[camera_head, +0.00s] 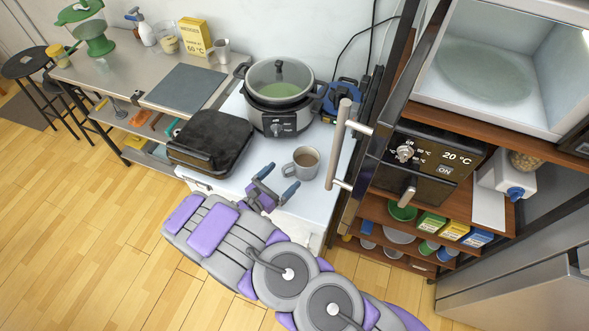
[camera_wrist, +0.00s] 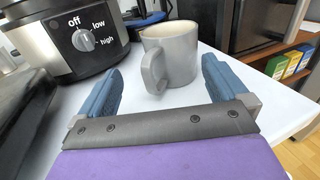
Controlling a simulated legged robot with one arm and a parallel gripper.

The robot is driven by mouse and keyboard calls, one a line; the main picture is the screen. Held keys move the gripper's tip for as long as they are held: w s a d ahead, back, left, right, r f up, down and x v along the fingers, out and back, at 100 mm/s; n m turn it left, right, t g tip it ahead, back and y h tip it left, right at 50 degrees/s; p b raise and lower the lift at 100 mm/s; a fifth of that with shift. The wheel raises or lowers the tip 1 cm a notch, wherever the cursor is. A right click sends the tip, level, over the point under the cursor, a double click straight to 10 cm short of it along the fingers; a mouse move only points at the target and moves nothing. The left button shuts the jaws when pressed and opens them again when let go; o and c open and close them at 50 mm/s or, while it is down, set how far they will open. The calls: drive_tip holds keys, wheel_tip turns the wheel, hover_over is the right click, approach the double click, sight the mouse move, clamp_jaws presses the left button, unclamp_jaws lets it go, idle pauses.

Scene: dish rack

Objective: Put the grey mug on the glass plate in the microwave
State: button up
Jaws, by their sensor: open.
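The grey mug (camera_head: 301,163) stands upright on the white counter, with a brown content showing inside it in the head view. In the wrist view the mug (camera_wrist: 178,58) is ahead of my gripper (camera_wrist: 162,85), roughly between the lines of its fingers, with its handle towards me. My gripper (camera_head: 276,181) is open and empty, a little in front of the mug.
A slow cooker (camera_head: 280,118) stands behind the mug, and a black grill (camera_head: 209,140) is to its left. The long-handled door (camera_head: 345,143) stands close to the mug's right. A shelf (camera_head: 385,212) with bowls and boxes is below the microwave.

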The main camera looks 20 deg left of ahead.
sight(297, 169)
drive_tip(key=shift+w+a+f, duration=0.1)
drive_tip(key=shift+w+f, duration=0.15)
drive_tip(key=shift+w, duration=0.8)
drive_tip(key=d, duration=0.1)
drive_tip(key=w+d, duration=0.2)
drive_tip(key=d, duration=0.1)
drive_tip(key=shift+r+b, duration=0.35)
drive_tip(key=shift+r, duration=0.05)
drive_tip(key=a, duration=0.2)
drive_tip(key=shift+a+f, duration=0.3)
drive_tip(key=shift+a, duration=0.1)
drive_tip(key=c, duration=0.5)
drive_tip(key=shift+d+r, duration=0.25)
drive_tip(key=shift+d, duration=0.8)
drive_tip(key=c, duration=0.9)
drive_tip(key=shift+a+f, duration=0.2)
drive_tip(key=shift+a, duration=0.6)
drive_tip(key=c, duration=0.5)
drive_tip(key=shift+d+r, duration=0.15)
drive_tip(key=shift+d, duration=0.45)
clamp_jaws()
